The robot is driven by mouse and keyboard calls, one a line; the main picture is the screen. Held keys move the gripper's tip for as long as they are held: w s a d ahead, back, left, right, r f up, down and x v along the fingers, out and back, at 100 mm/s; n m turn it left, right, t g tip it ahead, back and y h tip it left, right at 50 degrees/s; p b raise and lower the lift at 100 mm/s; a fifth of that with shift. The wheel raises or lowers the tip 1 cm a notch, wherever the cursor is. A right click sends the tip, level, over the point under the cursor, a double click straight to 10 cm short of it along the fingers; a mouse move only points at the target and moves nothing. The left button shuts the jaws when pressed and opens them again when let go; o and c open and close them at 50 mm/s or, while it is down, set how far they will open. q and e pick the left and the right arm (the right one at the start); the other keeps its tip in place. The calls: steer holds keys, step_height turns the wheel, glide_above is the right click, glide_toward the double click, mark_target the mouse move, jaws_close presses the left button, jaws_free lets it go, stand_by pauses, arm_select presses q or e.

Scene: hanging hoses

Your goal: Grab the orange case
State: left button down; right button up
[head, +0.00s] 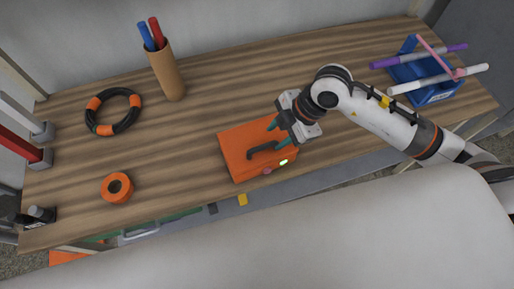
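The orange case (237,155) lies flat on the wooden table near its front edge, with a dark handle (262,150) on its near top side. My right gripper (277,134) is over the right part of the case, its teal fingers spread apart and pointing toward the handle. The fingers look close to the handle, but I cannot tell whether they touch it. The gripper body hides the case's right back corner. My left gripper is not in view.
A black-and-orange ring (113,130), an orange tape roll (116,187) and a cardboard tube with pens (166,74) stand left. A blue rack (425,72) with rods is at right. A small black item (37,216) sits at the left front edge. The table between is clear.

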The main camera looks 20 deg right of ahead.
mark_target(263, 146)
steer(key=x, duration=0.2)
steer(key=p+x, duration=0.1)
steer(key=x, duration=0.1)
steer(key=p+x, duration=0.1)
steer(key=x, duration=0.1)
steer(key=shift+w+f, duration=0.25)
steer(key=shift+w, duration=0.1)
steer(key=shift+a+f, duration=0.15)
steer(key=shift+f, duration=0.05)
jaws_close()
